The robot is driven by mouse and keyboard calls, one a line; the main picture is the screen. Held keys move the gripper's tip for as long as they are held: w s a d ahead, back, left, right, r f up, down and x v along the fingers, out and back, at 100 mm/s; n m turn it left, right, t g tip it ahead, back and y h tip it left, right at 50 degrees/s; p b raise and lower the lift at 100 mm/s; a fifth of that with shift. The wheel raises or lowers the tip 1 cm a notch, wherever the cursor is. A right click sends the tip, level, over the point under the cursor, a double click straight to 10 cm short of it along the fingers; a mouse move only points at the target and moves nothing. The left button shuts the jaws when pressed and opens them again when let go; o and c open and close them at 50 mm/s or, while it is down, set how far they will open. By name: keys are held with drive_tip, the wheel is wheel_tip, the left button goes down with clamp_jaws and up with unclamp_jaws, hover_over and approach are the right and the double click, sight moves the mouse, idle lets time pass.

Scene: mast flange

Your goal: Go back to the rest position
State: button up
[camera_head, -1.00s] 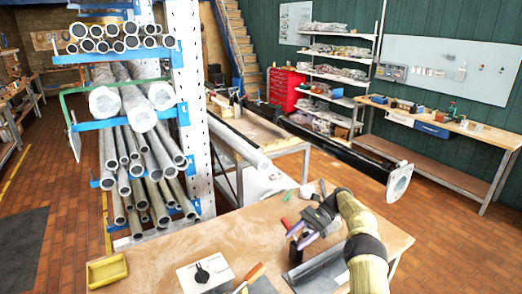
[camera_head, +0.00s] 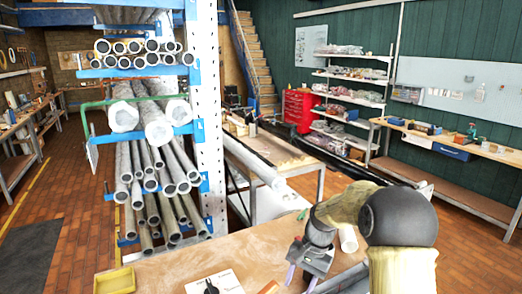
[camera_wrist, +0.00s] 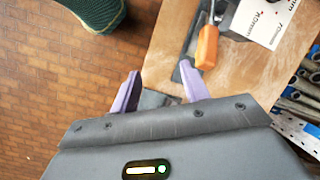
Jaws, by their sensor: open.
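My gripper (camera_head: 301,277) is low in the head view, over the right part of the wooden workbench (camera_head: 235,252). Its two purple fingers point down. In the wrist view my gripper (camera_wrist: 162,78) has its fingers apart, with nothing held between them. A dark grey piece shows behind and between the fingers, lower than them; I cannot tell its full shape. My arm's elbow and forearm bulk large at the right of the head view and hide part of the bench.
A yellow tray (camera_head: 115,280) sits at the bench's left. A pipe rack (camera_head: 208,110) stands behind.

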drive_tip(key=s+d+n+t+h+b, duration=0.1)
drive_tip(key=s+d+n+t, duration=0.1)
drive_tip(key=s, duration=0.7)
drive_tip(key=s+d+f+n+t+h+b, duration=0.1)
drive_tip(key=s+n, duration=0.3)
drive_tip(key=s, duration=0.5)
drive_tip(key=shift+s+d+f+t+h+b, duration=0.15)
drive_tip(key=shift+s+d+t+h+b, duration=0.15)
drive_tip(key=shift+d+t+h, duration=0.45)
